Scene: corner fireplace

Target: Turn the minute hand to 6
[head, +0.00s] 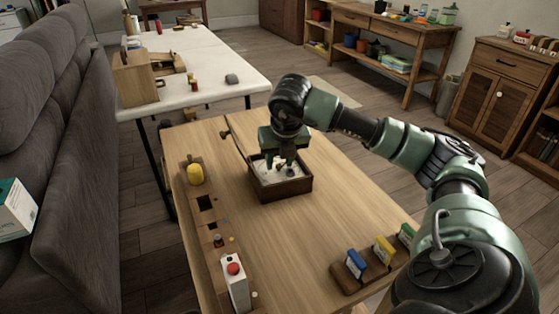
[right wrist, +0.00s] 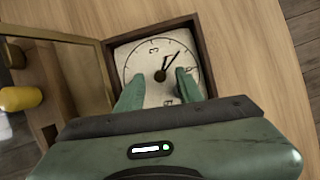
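The clock is a dark wooden box (head: 293,189) on the table, with a white face (right wrist: 140,62) inside and a glass door (right wrist: 75,70) swung open. In the right wrist view the face has black numerals and a dark centre hub. The longer minute hand (right wrist: 173,60) points up and to the right in that view; a shorter hand lies close beside it. My right gripper (head: 281,165) is over the face, its two green fingers (right wrist: 159,84) apart on either side of the hub, with nothing between the tips. Contact with a hand cannot be told. My left gripper is out of view.
A wooden strip along the table's left side holds a yellow knob (head: 195,174) and a white box with a red button (head: 234,270). A rack with coloured cards (head: 383,250) is at the front right. The tabletop right of the clock is clear.

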